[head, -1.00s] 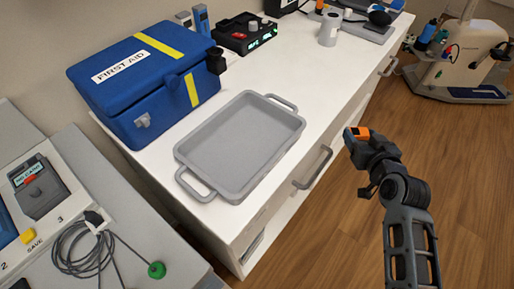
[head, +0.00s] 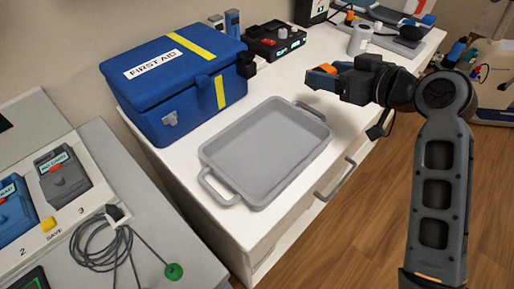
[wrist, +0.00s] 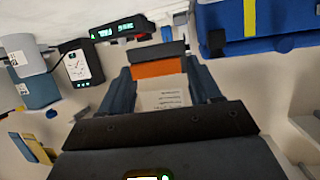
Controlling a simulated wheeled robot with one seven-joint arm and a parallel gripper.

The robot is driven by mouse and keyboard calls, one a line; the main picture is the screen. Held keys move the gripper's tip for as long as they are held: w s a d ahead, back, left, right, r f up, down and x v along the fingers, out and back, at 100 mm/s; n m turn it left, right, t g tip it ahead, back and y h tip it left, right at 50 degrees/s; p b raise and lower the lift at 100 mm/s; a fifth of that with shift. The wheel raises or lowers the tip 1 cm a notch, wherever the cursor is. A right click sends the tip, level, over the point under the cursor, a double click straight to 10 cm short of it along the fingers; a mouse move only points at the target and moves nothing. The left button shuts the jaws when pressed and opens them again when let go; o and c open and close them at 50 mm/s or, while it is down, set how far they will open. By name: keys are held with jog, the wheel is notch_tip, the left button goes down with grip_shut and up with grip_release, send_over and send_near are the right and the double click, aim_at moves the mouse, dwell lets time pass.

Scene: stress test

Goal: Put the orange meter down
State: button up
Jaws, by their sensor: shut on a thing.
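The orange meter (head: 322,70) shows as a small orange end with dark parts around it at my gripper's tip. In the wrist view, the orange meter (wrist: 160,69) sits between the two fingers, with a pale printed label beside the orange part. My gripper (head: 326,80) is shut on it and holds it in the air above the white counter, near the tray's far right end. Most of the meter's body is hidden by the fingers. The grey tray (head: 222,190) on the counter is empty.
A blue first aid box (head: 150,95) stands left of the tray. A black device with a green display (head: 275,41) stands behind. A white cylinder (head: 360,40) stands farther right. Bare counter (head: 290,82) shows between the black device and the tray.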

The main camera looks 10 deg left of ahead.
jog(key=s+a+r+n+g+y, duration=0.2)
jog(key=a+r, duration=0.1)
jog(key=a, duration=0.3)
jog(key=p, duration=0.2)
send_over(266, 151)
jog(key=f, duration=0.6)
jog(key=shift+w+f, duration=0.2)
jog(key=shift+f, duration=0.1)
jog(key=shift+s+a+f, duration=0.1)
jog(key=shift+s+f, duration=0.15)
jog(key=shift+f, duration=0.15)
jog(key=shift+f+p, duration=0.3)
jog(key=shift+f, duration=1.55)
jog(key=shift+f, duration=0.15)
jog(key=o, duration=1.1)
jog(key=shift+o, duration=0.2)
jog(key=shift+r, duration=0.2)
